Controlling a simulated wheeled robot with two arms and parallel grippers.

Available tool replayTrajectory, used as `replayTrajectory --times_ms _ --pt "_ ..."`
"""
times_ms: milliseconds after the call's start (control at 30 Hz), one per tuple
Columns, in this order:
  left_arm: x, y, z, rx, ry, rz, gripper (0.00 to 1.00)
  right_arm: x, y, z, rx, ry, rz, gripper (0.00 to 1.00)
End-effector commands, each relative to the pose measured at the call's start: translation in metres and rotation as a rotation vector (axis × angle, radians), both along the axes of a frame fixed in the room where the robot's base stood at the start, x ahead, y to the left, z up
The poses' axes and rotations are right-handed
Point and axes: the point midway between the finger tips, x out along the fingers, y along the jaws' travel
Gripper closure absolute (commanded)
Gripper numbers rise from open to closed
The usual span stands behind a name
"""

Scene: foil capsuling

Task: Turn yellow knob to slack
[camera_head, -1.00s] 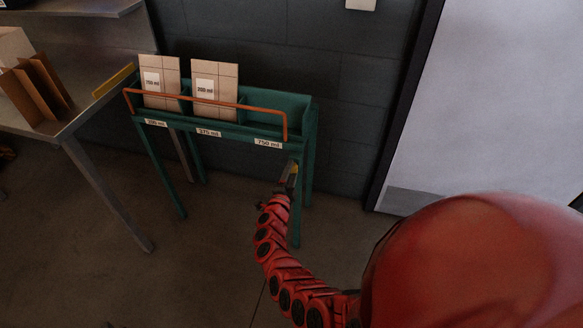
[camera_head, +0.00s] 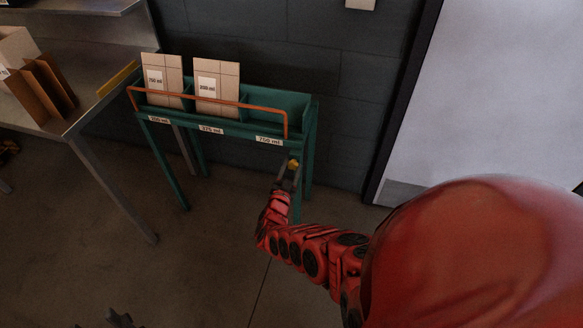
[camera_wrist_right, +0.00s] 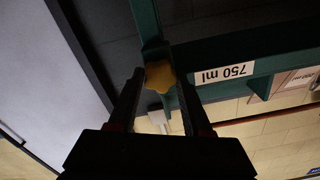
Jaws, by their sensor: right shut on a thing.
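The yellow knob (camera_head: 293,164) is on the front right leg of the green rack (camera_head: 222,131), below the 750 ml label. My right gripper (camera_head: 289,172) reaches up to it from below and is shut on it. In the right wrist view the star-shaped knob (camera_wrist_right: 160,76) sits between the two fingertips of the right gripper (camera_wrist_right: 159,84). The fingers partly hide the knob's sides. A dark piece, probably my left gripper (camera_head: 122,319), just enters at the bottom edge; its jaws cannot be made out.
Two cardboard stacks (camera_head: 217,85) stand in the rack behind an orange bar (camera_head: 222,101); the right bay is empty. A metal table (camera_head: 75,122) with brown cardboard dividers (camera_head: 42,88) is at left. A dark wall stands close behind the rack.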

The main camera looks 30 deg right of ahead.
Motion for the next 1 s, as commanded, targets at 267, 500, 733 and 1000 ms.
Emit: replayTrajectory --times_ms 267,500,733,1000 --pt "0.000 0.000 -0.005 0.000 0.000 0.000 0.50 0.002 0.001 -0.001 -0.163 0.190 0.002 1.00" --pt "0.000 0.000 -0.013 0.000 0.000 0.000 0.50 0.002 0.001 -0.002 -0.288 0.338 0.003 1.00" --pt "0.000 0.000 -0.020 0.000 0.000 0.000 0.50 0.001 0.001 -0.002 -0.373 0.439 -0.001 1.00" --pt "0.000 0.000 -0.023 0.000 0.000 0.000 0.50 0.001 0.000 -0.001 -0.421 0.495 0.000 1.00"
